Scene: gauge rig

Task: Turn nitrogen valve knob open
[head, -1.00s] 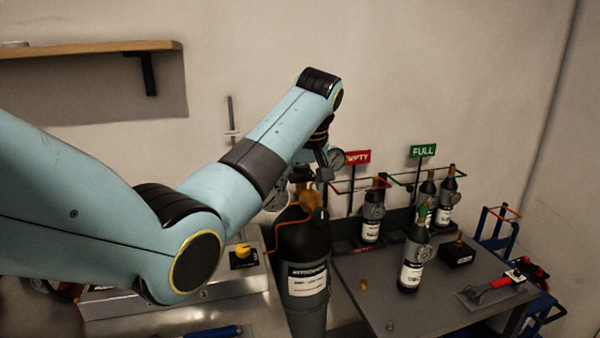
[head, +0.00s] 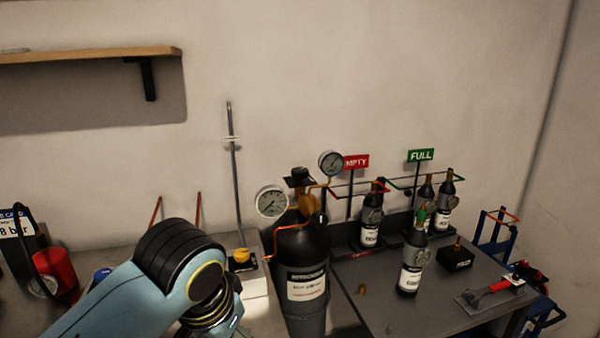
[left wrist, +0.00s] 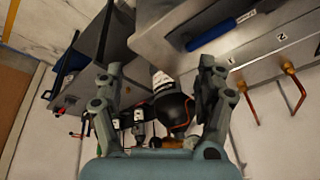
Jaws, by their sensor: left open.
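A large dark gas cylinder (head: 303,242) stands left of the dark tabletop, with a white label too small to read surely. A black knob (head: 299,178) sits on top of its brass valve (head: 307,202), between two round gauges. The cylinder also shows in the left wrist view (left wrist: 178,108), between and beyond the fingers. My left gripper (left wrist: 158,78) is open and empty in that view, apart from the cylinder. In the head view my left arm ends at the lower left, and its gripper is out of sight. My right gripper is not in view.
One gauge (head: 271,202) and another gauge (head: 331,163) flank the knob. A yellow knob (head: 240,255) sits left of the cylinder, beside a thin upright rod (head: 234,170). Small bottles (head: 412,262) and a red-handled tool (head: 490,289) occupy the right tabletop. A shelf (head: 90,54) juts from the wall.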

